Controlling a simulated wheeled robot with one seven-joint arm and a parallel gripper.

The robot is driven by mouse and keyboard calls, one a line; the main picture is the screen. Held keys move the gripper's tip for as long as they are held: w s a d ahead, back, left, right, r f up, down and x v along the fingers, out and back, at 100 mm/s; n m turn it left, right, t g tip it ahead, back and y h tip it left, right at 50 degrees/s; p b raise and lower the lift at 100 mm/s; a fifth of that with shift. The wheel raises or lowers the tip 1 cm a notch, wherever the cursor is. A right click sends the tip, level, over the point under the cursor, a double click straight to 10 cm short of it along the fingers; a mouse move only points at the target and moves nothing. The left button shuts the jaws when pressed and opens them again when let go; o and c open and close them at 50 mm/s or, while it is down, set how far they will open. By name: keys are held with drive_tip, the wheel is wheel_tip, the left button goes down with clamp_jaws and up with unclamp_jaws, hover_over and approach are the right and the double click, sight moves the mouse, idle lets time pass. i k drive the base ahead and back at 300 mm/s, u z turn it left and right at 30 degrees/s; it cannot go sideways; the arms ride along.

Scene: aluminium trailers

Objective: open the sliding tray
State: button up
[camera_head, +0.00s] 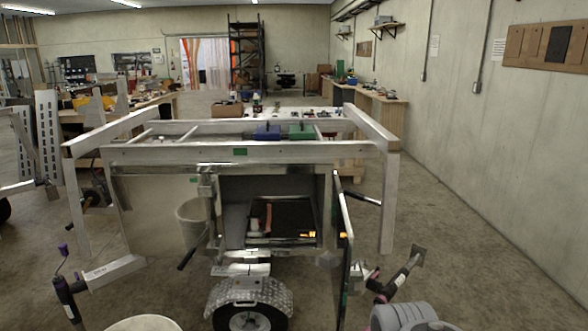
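The sliding tray (284,218) is a dark, flat panel inside the open box of an aluminium trailer, near the middle of the view. It appears to sit within the box, with small orange-yellow marks near its front right corner. The trailer box (232,215) has its door (343,245) swung open on the right side, seen nearly edge-on. A rounded grey part of my arm shows at the bottom edge, right of the middle.
The open door stands between the tray and the right side. A wheel with a metal fender (250,297) sits below the box. A white bucket (192,222) stands at left. Floor at right is clear.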

sight(282, 217)
drive_tip(key=u, duration=0.5)
drive_tip(key=i, duration=0.95)
drive_tip(key=u, duration=0.5)
drive_tip(key=i, duration=1.05)
drive_tip(key=z, duration=0.55)
drive_tip(key=i, duration=0.85)
drive_tip(key=z, duration=0.45)
